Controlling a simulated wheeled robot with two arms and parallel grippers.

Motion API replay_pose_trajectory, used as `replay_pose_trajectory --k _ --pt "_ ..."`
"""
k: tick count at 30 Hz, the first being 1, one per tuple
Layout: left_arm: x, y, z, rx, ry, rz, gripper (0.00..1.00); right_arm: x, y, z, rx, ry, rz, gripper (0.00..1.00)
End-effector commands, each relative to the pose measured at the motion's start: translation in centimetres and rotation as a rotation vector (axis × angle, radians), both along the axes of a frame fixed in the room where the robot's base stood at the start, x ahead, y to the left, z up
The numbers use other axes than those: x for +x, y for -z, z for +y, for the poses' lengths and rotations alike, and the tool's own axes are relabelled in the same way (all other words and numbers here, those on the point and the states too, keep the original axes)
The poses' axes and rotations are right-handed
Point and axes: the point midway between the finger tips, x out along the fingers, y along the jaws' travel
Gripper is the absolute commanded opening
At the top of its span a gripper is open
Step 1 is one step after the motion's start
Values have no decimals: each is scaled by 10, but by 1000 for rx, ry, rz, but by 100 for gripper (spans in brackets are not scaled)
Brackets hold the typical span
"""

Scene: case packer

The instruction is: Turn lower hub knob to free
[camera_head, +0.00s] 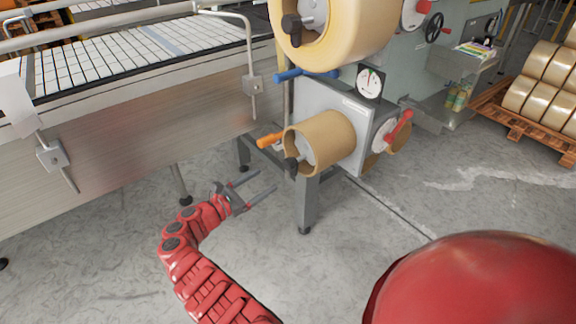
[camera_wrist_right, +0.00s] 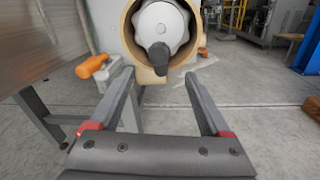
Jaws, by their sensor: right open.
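The lower hub (camera_head: 306,148) is a pale disc inside a tan roll (camera_head: 335,133) on the grey machine. Its black lower hub knob (camera_head: 291,166) sticks out toward me. My right gripper (camera_head: 268,182) is open and empty, to the left of and below the knob in the head view. In the wrist view its fingers (camera_wrist_right: 158,76) stand either side of the knob's line, apart from it. My left gripper is not in view.
An orange lever (camera_head: 270,140) sticks out left of the lower roll; it also shows in the wrist view (camera_wrist_right: 92,66). A red lever (camera_head: 399,126) is at right. A larger upper roll (camera_head: 352,40) hangs above. A conveyor (camera_head: 120,130) fills the left. Floor below is clear.

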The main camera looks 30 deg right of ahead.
Motion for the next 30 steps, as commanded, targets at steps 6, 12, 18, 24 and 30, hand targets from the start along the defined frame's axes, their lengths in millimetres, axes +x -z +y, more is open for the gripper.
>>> replay_pose_trajectory --k 6,12,18,24,30 --pt "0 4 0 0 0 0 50 8 2 -54 1 2 0 81" --pt "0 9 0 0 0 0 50 14 2 -94 2 1 0 81" --pt "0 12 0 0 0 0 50 19 2 -113 3 -4 -2 81" --pt "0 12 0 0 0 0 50 20 1 -117 3 -4 -2 81" --pt "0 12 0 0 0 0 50 20 1 -117 2 -4 -1 70"
